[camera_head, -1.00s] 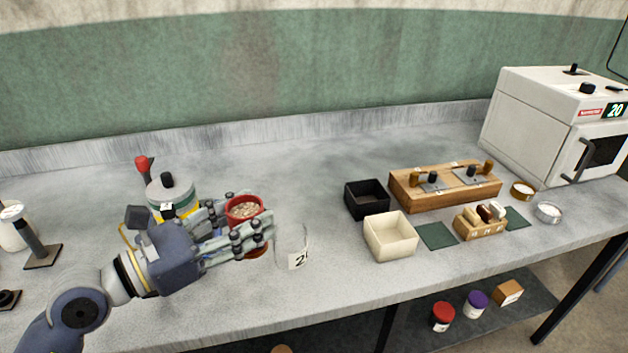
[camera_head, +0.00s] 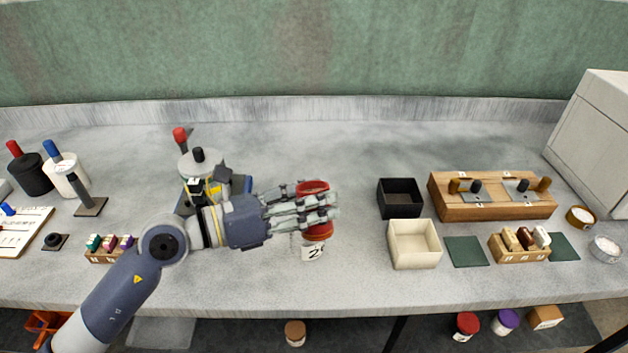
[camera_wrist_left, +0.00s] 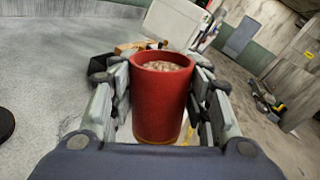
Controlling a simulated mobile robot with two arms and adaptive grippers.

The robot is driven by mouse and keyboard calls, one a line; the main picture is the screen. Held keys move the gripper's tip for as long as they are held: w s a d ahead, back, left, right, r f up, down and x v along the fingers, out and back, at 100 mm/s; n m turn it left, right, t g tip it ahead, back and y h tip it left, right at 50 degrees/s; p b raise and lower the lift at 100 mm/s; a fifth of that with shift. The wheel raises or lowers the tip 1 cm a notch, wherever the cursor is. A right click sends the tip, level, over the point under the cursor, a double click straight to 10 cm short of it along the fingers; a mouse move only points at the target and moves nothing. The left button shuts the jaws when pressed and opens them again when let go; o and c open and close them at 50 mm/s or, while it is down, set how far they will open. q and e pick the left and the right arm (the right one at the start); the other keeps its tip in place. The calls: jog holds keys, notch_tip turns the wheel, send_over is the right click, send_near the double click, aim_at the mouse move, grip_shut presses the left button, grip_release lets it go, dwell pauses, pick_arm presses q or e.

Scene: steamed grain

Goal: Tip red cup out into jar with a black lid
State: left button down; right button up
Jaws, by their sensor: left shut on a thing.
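The red cup (camera_head: 317,230) is held in the fingers of my left gripper (camera_head: 312,208), which is shut around its sides. In the left wrist view the red cup (camera_wrist_left: 160,100) stands between the two fingers with pale grain (camera_wrist_left: 163,66) inside. A clear jar (camera_head: 313,250) with a "2" label stands on the bench just below the cup in the head view. The cup hides its top, so I cannot see a black lid on it or tell the gap between them. My right gripper is not in view.
A cream box (camera_head: 414,258) and a black box (camera_head: 400,212) stand right of the jar. A wooden block with knobs (camera_head: 440,205) is farther right. A round grey device with a black knob (camera_head: 200,168) stands behind my arm. The bench's front middle is clear.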

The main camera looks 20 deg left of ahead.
aim_at(308, 191)
pick_arm(q)
jog(key=n+p, duration=0.1)
jog(key=f+n+p, duration=0.1)
jog(key=n, duration=0.1)
jog(key=n+p, duration=0.1)
jog(key=shift+w+a+f+g, duration=0.2)
jog(key=shift+w+f+g, duration=0.1)
jog(key=shift+w+g, duration=0.1)
jog(key=n, duration=0.1)
jog(key=w+f+n+p, duration=0.1)
jog(key=n+g+p, duration=0.1)
jog(key=n, duration=0.1)
jog(key=shift+w+a+f, duration=0.15)
jog(key=shift+a, duration=0.2)
jog(key=n+p, duration=0.2)
jog(key=r+n+g+p, duration=0.1)
jog(key=n+p, duration=0.1)
jog(key=w+n+p, duration=0.1)
jog(key=n+p, duration=0.1)
jog(key=p, duration=0.1)
jog(key=shift+w+a+r+g+h, duration=0.1)
jog(key=shift+a+r+g+h, duration=0.2)
jog(key=shift+a+g+h, duration=0.1)
jog(key=shift+f, duration=0.2)
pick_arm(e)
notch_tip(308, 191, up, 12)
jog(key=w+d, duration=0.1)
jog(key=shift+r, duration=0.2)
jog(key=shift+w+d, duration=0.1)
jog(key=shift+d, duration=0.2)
